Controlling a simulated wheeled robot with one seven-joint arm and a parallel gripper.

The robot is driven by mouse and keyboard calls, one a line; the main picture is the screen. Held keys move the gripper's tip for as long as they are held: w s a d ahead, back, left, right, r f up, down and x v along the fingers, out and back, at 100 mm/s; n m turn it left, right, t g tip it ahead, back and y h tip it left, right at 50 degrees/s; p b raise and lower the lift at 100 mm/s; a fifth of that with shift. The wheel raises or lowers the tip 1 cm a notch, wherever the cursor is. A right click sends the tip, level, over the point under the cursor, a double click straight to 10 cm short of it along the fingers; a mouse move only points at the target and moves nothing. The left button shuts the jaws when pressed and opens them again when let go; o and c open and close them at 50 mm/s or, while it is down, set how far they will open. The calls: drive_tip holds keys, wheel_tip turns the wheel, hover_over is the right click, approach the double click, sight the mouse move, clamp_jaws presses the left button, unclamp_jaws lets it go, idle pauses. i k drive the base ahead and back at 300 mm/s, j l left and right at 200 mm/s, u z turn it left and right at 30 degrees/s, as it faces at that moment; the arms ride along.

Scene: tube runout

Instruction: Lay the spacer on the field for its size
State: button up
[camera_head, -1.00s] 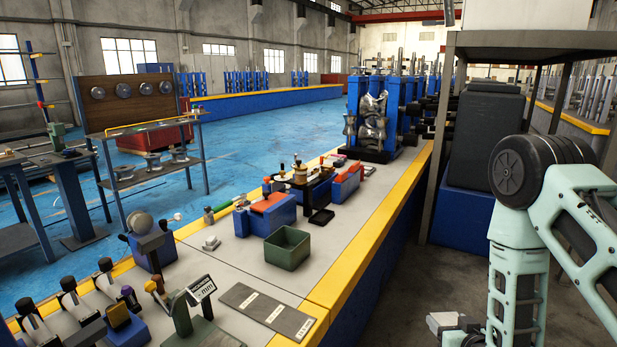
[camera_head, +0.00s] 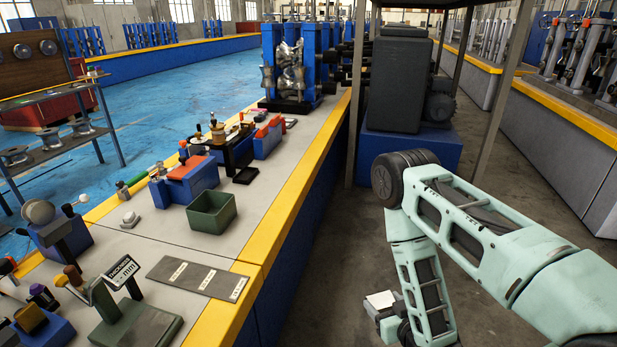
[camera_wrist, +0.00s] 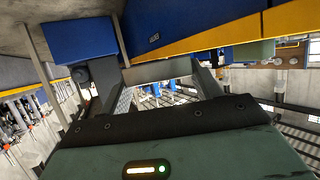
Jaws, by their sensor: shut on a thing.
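My gripper (camera_head: 383,308) hangs low beside the bench, over the floor on its right side. In the wrist view my gripper (camera_wrist: 160,82) is shut on the spacer, a plain grey bar (camera_wrist: 160,71) that spans between the fingers. In the head view a small pale piece shows at the gripper's end; I cannot tell whether it is the spacer. The dark grey field plate (camera_head: 198,277) lies flat on the bench near its front right edge. It has several fields with white labels, too small to read. No spacer shows on it.
A gauge with a display (camera_head: 122,271) stands left of the plate. A green open bin (camera_head: 212,212) stands behind it. The bench's yellow edge (camera_head: 268,228) lies between plate and gripper. A dark machine on a blue base (camera_head: 408,145) stands under a frame beyond my arm.

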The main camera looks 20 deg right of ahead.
sight(194, 276)
drive_tip(key=i+l+u, duration=0.1)
drive_tip(key=i+l, duration=0.15)
drive_tip(key=i+l+u, duration=0.1)
drive_tip(key=i+l, duration=0.2)
drive_tip(key=i+l+u, duration=0.1)
drive_tip(key=i+l, duration=0.15)
drive_tip(key=l, duration=0.25)
drive_tip(key=i+l, duration=0.2)
drive_tip(key=l, duration=0.15)
drive_tip(key=i+l+u, duration=0.15)
drive_tip(key=l, duration=0.25)
drive_tip(key=i+l+u, duration=0.1)
drive_tip(key=i+l, duration=0.25)
drive_tip(key=i+l+u, duration=0.1)
drive_tip(key=l, duration=0.4)
drive_tip(key=i+l+u, duration=0.1)
drive_tip(key=i+l, duration=0.15)
drive_tip(key=l, duration=0.2)
drive_tip(key=i+j, duration=0.3)
drive_tip(key=i, duration=0.05)
